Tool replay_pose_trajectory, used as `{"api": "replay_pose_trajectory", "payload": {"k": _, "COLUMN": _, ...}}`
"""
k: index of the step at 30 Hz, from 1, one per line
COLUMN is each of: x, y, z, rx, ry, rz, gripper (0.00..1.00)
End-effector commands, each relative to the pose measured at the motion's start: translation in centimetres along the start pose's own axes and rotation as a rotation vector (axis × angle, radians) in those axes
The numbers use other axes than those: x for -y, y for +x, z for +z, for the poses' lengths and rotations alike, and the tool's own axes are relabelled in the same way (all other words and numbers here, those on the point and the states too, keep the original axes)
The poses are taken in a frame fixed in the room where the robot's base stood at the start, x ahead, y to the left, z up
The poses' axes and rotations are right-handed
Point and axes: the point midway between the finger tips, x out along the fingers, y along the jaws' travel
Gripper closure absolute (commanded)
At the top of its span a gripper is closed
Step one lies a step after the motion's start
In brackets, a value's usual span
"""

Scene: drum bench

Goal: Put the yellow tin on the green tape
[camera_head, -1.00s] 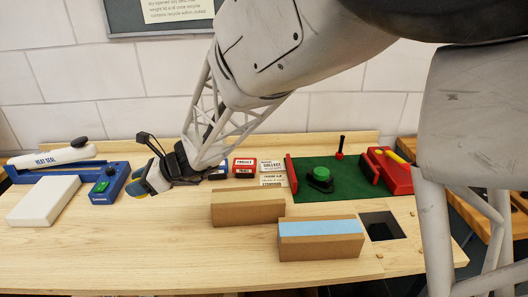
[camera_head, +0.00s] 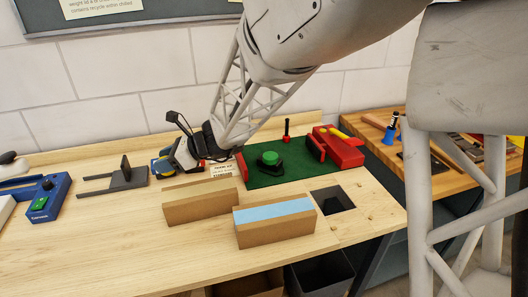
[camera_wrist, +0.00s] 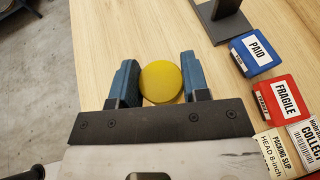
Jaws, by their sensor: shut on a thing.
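The yellow tin (camera_wrist: 161,82) shows as a round yellow disc between the two blue fingers of my gripper (camera_wrist: 158,76) in the wrist view. My gripper is shut on it. In the head view my gripper (camera_head: 164,164) is over the left part of the bench, left of the green mat, and only a sliver of yellow shows at its fingers. A round green thing (camera_head: 269,157) with a dark base sits on the green mat (camera_head: 288,176); it may be the green tape, but I cannot tell for sure.
Two brown blocks, one plain (camera_head: 200,206) and one blue-topped (camera_head: 273,222), lie in front of the mat. A square hole (camera_head: 333,200) is to their right. A black stand (camera_head: 124,178) is left of my gripper. PAID (camera_wrist: 256,52) and FRAGILE (camera_wrist: 283,99) labels lie right of it.

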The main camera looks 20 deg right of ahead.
Motion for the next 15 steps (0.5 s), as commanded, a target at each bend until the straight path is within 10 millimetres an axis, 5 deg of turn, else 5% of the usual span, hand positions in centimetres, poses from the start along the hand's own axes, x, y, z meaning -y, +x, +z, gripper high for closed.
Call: {"api": "replay_pose_trajectory", "payload": {"k": 15, "x": 3.5, "y": -9.7, "z": -4.0, "rx": 0.000, "ry": 0.056, "rz": -0.138, "gripper": 0.81}}
